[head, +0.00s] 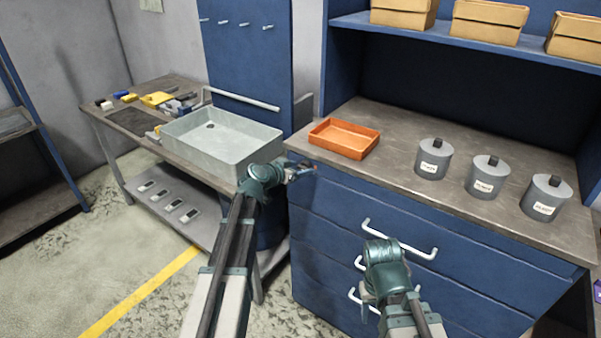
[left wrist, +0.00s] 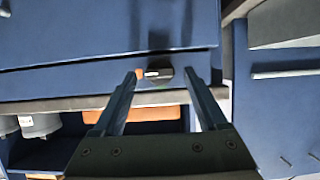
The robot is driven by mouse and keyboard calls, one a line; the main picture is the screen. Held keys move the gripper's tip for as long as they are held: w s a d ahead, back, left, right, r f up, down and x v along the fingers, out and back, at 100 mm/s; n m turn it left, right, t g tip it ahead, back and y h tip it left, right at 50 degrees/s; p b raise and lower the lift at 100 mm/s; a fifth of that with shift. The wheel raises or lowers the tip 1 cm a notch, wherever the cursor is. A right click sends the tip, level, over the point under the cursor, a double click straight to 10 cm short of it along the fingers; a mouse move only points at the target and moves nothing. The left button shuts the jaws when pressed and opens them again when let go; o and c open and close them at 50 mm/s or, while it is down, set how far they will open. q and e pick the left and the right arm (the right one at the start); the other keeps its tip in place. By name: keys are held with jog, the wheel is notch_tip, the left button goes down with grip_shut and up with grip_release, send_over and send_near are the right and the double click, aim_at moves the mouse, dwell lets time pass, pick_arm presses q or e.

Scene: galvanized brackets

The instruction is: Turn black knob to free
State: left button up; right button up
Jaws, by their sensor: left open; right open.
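The black knob (left wrist: 162,73) sits on the blue cabinet front close to the worktop edge, with a pale mark on it, an orange patch on its left and a faint green one below. My left gripper (left wrist: 159,76) is open, its two fingers on either side of the knob with a gap to each. Whether they touch the panel I cannot tell. In the head view my left gripper (head: 303,170) is at the cabinet's left front corner and the knob is mostly hidden. My right gripper (head: 384,258) is in front of the drawers; its fingers are hidden behind the wrist.
An orange tray (head: 345,138) and three grey lidded canisters (head: 434,158) stand on the worktop. White drawer handles (head: 400,241) stick out near my right arm. A grey basin (head: 222,139) sits on the left bench. The floor at left is clear.

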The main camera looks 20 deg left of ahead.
pick_arm(q)
jog(key=shift+w+d+f, duration=0.15)
jog(key=shift+w+f, duration=0.05)
jog(key=shift+w, duration=0.25)
grip_shut()
